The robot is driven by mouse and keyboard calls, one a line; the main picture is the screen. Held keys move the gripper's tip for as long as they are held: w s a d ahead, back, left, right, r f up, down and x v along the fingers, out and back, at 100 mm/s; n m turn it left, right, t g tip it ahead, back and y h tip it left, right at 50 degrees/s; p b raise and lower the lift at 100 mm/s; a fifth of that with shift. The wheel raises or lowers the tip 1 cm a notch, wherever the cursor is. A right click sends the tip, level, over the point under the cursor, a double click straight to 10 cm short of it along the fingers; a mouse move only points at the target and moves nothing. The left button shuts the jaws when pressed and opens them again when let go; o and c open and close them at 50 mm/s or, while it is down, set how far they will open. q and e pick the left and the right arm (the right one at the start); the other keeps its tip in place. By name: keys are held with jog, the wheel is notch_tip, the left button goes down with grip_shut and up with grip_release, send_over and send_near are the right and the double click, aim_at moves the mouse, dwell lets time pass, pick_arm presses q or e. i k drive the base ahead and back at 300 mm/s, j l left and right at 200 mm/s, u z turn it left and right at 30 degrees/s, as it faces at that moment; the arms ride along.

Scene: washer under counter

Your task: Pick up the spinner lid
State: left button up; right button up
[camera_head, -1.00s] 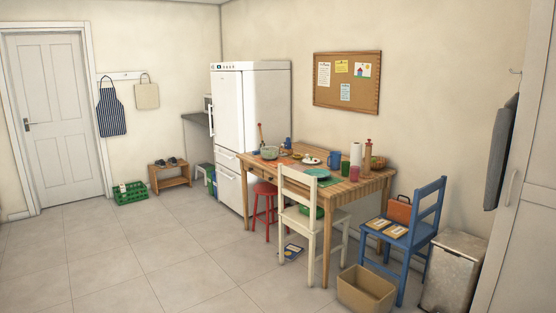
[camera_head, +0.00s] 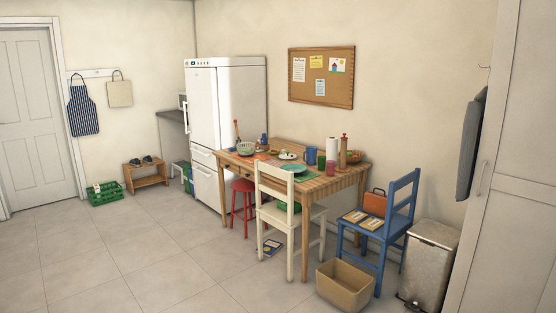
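I cannot make out the spinner lid for certain. A pale green bowl-like thing (camera_head: 246,148) stands at the left end of the wooden table (camera_head: 333,183); at this size I cannot tell whether it is the spinner or has a lid on it. A teal round, flat thing (camera_head: 293,169) lies near the table's front edge. Neither of my grippers is in view.
The white chair (camera_head: 275,195) and red stool (camera_head: 243,187) stand at the table's front. A cardboard box (camera_head: 345,288), blue chair (camera_head: 385,232) and metal bin (camera_head: 432,262) stand to the right.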

aim_at(286, 158)
jog(key=i+j+u, duration=0.3)
jog(key=i, duration=0.2)
jog(key=i+u, duration=0.3)
jog(key=i, duration=0.15)
jog(key=i+u, duration=0.15)
jog(key=i, duration=2.5)
jog(key=i+j+z, duration=0.1)
jog(key=i, duration=0.8)
jog(key=i+j, duration=0.15)
jog(key=i, duration=0.75)
jog(key=i+j+z, duration=0.1)
jog(key=i+z, duration=0.3)
jog(key=i+j+z, duration=0.25)
jog(key=i+z, duration=0.2)
jog(key=i+j+z, duration=0.4)
